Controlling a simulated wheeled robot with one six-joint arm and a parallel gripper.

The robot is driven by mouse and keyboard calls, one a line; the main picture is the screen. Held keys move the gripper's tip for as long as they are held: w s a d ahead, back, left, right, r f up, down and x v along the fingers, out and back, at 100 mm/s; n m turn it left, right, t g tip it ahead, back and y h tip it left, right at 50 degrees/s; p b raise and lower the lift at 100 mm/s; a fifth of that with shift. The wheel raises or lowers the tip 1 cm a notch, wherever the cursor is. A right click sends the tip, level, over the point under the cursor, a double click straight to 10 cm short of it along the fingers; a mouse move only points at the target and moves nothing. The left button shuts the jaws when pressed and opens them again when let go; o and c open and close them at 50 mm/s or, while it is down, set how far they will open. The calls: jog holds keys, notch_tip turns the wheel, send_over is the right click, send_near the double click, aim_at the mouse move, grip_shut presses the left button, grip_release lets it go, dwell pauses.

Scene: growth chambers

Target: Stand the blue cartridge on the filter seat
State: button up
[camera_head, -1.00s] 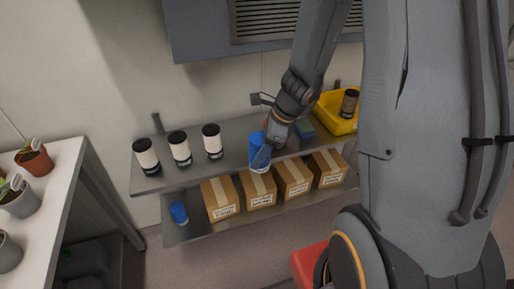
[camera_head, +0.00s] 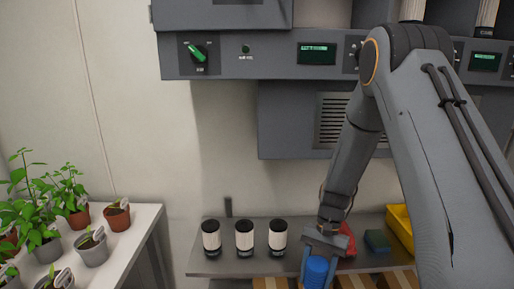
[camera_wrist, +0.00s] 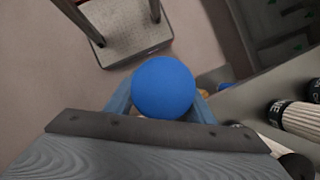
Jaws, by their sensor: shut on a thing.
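The blue cartridge (camera_head: 316,270) is in my gripper (camera_head: 318,258), low in the head view in front of the upper shelf. In the wrist view its round blue top (camera_wrist: 163,88) faces the camera, with the fingers of my gripper (camera_wrist: 160,100) on both sides, shut on it. Its lower end is hidden in the wrist view and cut off by the frame edge in the head view. I cannot make out the filter seat for certain in either view.
The metal shelf (camera_head: 232,266) bears white-and-black cartridges (camera_head: 244,238), a red thing (camera_head: 347,240), a green-blue block (camera_head: 377,240) and a yellow bin (camera_head: 400,226). Cardboard boxes sit below. A plant bench (camera_head: 140,235) stands left. Chamber panels (camera_head: 270,65) overhang above.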

jog(key=f+n, duration=0.1)
jog(key=n, duration=0.1)
jog(key=w+d+f+n+h, duration=0.1)
jog(key=n, duration=0.1)
jog(key=d+f+n+h, duration=0.1)
jog(key=n, duration=0.1)
jog(key=shift+w+d+g, duration=0.1)
jog(key=shift+w+g, duration=0.2)
jog(key=shift+w, duration=0.05)
jog(key=shift+s, duration=0.1)
